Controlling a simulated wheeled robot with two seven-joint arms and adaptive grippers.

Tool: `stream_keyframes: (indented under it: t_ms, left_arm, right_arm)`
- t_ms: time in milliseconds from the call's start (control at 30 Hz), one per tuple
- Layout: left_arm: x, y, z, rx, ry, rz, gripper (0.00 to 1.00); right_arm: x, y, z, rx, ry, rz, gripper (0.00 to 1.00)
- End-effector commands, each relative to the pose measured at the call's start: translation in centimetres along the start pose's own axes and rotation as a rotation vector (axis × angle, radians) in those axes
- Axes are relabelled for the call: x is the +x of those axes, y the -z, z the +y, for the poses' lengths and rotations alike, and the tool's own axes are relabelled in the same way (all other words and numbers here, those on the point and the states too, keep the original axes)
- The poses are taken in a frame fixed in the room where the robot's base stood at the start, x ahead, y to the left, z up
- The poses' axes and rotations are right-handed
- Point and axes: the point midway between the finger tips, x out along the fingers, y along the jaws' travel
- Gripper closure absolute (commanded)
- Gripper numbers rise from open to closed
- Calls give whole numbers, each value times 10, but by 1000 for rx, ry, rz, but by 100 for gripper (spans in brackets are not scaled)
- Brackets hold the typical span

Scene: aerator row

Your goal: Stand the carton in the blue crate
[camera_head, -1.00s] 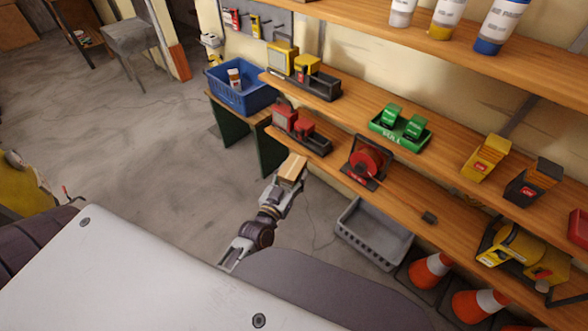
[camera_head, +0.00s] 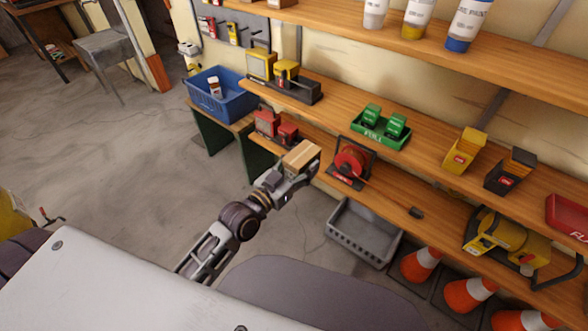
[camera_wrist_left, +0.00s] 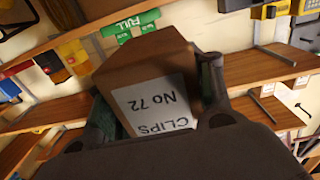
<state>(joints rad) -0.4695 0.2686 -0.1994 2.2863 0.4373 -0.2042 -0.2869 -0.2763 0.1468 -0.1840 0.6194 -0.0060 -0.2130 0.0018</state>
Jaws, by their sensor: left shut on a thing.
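The carton is a brown box (camera_head: 302,155), held up in front of the shelves in the head view. In the left wrist view the carton (camera_wrist_left: 145,75) fills the middle, with a white label reading "CLIPS No 72" that appears upside down. My left gripper (camera_head: 296,172) is shut on the carton, with a finger on each side of it in the wrist view. The blue crate (camera_head: 222,98) stands on a low bench at the upper left, well apart from the carton. A small white and brown bottle (camera_head: 215,88) is in the crate. My right gripper is not in view.
The wooden shelves (camera_head: 400,195) carry a red reel (camera_head: 352,163), red tools (camera_head: 275,125), a green tray (camera_head: 380,135) and yellow tools. A grey crate (camera_head: 365,232) and traffic cones (camera_head: 420,262) are below. Open floor lies left of the arm.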

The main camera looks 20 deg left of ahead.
Motion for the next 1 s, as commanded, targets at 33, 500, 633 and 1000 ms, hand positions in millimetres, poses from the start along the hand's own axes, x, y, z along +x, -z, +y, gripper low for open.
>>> stream_keyframes:
  t_ms: [33, 500, 633, 1000]
  left_arm:
    - [2, 9, 3, 3, -18, 7, 86]
    - [12, 56, 34, 4, -172, 6, 86]
    - [15, 68, 42, 3, -210, 6, 86]
    - [20, 93, 60, 2, -293, 5, 86]
  right_arm:
    - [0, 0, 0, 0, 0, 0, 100]
    - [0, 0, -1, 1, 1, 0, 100]
    - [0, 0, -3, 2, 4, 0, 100]
    - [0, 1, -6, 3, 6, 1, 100]
